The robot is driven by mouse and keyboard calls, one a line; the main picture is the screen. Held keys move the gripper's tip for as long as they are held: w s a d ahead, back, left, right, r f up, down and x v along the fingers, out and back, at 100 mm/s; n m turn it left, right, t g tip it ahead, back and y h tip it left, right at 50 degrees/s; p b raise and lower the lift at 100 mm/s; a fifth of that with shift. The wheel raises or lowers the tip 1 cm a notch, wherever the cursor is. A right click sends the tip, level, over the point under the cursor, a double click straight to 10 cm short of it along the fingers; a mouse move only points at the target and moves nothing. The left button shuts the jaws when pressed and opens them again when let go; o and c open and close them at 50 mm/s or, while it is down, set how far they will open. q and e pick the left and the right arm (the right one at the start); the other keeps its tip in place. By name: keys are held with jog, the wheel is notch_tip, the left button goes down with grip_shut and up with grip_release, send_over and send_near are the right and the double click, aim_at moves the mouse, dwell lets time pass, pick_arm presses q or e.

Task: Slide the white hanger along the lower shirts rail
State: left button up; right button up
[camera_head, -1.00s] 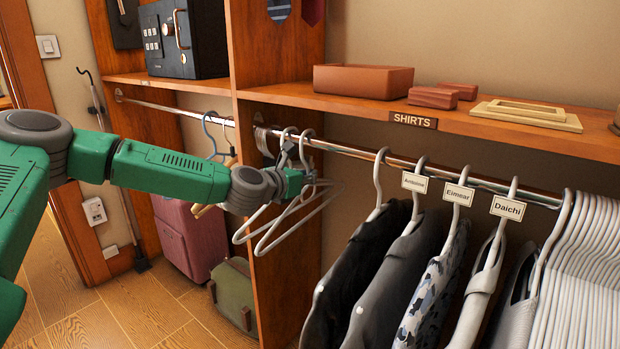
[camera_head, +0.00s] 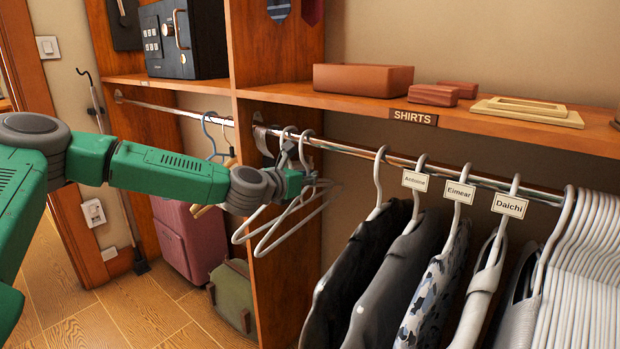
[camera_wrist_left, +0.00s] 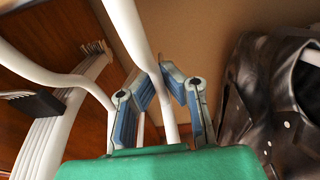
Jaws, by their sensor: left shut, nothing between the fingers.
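Two empty white hangers hang close together at the left end of the lower shirts rail (camera_head: 355,150), by the wooden divider. The front white hanger (camera_head: 285,228) is tilted, its lower bar below my left gripper. My left gripper (camera_head: 318,184) is at the hangers' necks, under the rail, its fingers shut with nothing held. In the left wrist view a white hanger (camera_wrist_left: 142,40) runs down past the fingers of the left gripper (camera_wrist_left: 160,85); its contact with them is unclear. My right gripper is not in view.
Dark and grey shirts with name tags, such as Eimear (camera_head: 459,192) and Daichi (camera_head: 510,205), hang to the right. Several more white hangers (camera_head: 590,260) crowd the far right. A short rail stretch is free between my gripper and the first shirt hanger (camera_head: 378,185).

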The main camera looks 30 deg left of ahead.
pick_arm(q)
jog(key=o, duration=0.4)
jog(key=shift+s, duration=0.1)
jog(key=s+r, duration=0.2)
jog(key=s, duration=0.9)
jog(key=shift+s+a, duration=0.25)
jog(key=shift+a, duration=0.1)
